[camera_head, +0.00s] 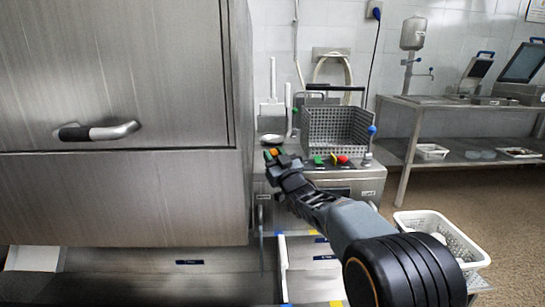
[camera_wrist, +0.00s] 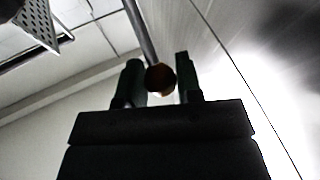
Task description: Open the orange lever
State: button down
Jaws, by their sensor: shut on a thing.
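The orange lever (camera_head: 275,152) shows as a small patch of orange at my gripper in the head view, at the left front of the steel machine. In the wrist view its round knob (camera_wrist: 160,78), dark orange-brown, sits between the two fingers of my gripper (camera_wrist: 158,68), with a dark rod running up from it. My gripper (camera_head: 274,153) is shut on the knob. The arm hides part of the machine front below. The far end of the lever's rod is out of the wrist picture.
A perforated metal basket (camera_head: 335,130) stands on the steel machine (camera_head: 345,185), with green, yellow and red controls in front. A large steel cabinet (camera_head: 120,80) stands close on the left.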

jog(key=shift+a+f, duration=0.1)
jog(key=shift+f, duration=0.3)
jog(key=c, duration=1)
grip_release()
jog(key=shift+a, duration=0.15)
jog(key=shift+o, duration=0.9)
jog(key=shift+r, duration=0.15)
jog(key=shift+r, duration=0.1)
jog(key=p+v, duration=0.1)
jog(key=v, duration=1.3)
